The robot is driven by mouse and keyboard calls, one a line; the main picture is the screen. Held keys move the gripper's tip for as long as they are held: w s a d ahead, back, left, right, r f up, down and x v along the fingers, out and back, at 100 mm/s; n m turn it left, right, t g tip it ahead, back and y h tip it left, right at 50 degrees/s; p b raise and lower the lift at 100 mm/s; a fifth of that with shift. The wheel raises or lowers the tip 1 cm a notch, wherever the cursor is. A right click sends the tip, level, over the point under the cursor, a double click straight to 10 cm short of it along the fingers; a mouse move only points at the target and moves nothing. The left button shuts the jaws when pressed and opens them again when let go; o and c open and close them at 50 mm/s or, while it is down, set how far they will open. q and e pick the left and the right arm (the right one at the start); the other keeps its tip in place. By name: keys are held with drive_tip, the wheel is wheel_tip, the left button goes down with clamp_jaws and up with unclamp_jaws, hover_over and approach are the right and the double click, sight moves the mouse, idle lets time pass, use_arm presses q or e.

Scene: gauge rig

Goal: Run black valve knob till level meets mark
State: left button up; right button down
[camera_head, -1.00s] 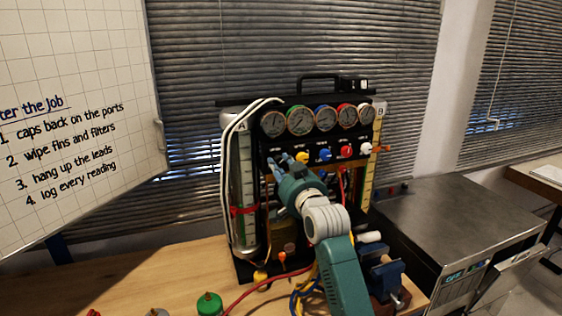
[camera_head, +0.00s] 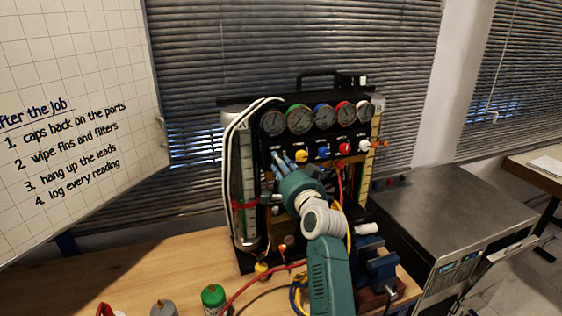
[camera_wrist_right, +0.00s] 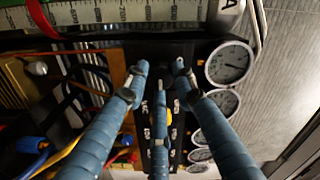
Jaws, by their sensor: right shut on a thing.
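My right gripper (camera_head: 280,157) is at the left end of the knob row on the gauge rig panel. Its blue fingers also show in the wrist view (camera_wrist_right: 161,74), closed around the black valve knob, which the fingers and the dark panel mostly hide. Sight tube A (camera_head: 244,180) stands at the rig's left side, with a red mark band (camera_head: 245,205) around it. The liquid level in it is too small to tell. The scale of a tube also shows at the top of the wrist view (camera_wrist_right: 120,12). My left gripper is not in view.
A yellow knob (camera_head: 301,156), blue knob (camera_head: 323,152), red knob (camera_head: 345,149) and white knob (camera_head: 364,146) sit right of the gripper, below a row of gauges (camera_head: 299,119). Hoses, a blue vise (camera_head: 378,268) and a green canister (camera_head: 213,298) are in front.

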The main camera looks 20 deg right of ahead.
drive_tip(key=shift+a+f, duration=0.15)
drive_tip(key=shift+f, duration=0.2)
drive_tip(key=c, duration=1.4)
unclamp_jaws()
drive_tip(key=shift+r, duration=5.15)
